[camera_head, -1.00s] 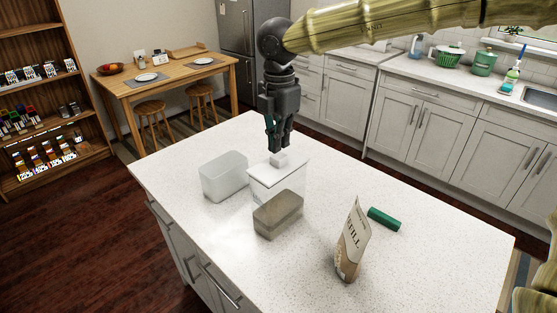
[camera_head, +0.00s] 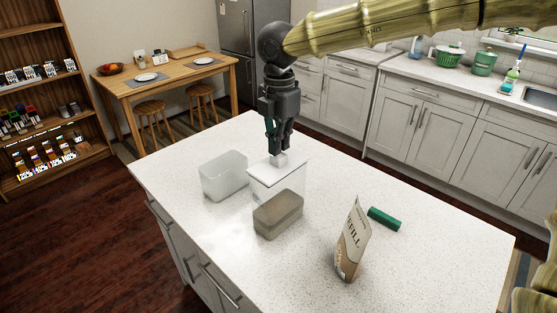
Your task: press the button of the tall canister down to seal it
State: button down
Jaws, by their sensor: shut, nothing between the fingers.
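The tall canister (camera_head: 264,179) stands upright on the white-speckled island, a clear body with a flat white lid. Its pale button (camera_head: 279,159) sticks up from the lid. My gripper (camera_head: 277,150) points straight down right over the button, fingers closed together. Its fingertips are at the top of the button and appear to touch it; a small gap cannot be ruled out from this angle.
An open-looking translucent container (camera_head: 224,180) stands to the left. A brown-filled box (camera_head: 278,217) stands close in front of the canister. A refill pouch (camera_head: 352,243) and a green cylinder (camera_head: 384,219) are to the right. The island's (camera_head: 430,265) right front is clear.

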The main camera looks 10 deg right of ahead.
jog(key=shift+f+b, duration=0.45)
jog(key=shift+f, duration=1.35)
jog(key=shift+r, duration=0.1)
jog(key=shift+r+p, duration=3.4)
jog(key=shift+r, duration=0.3)
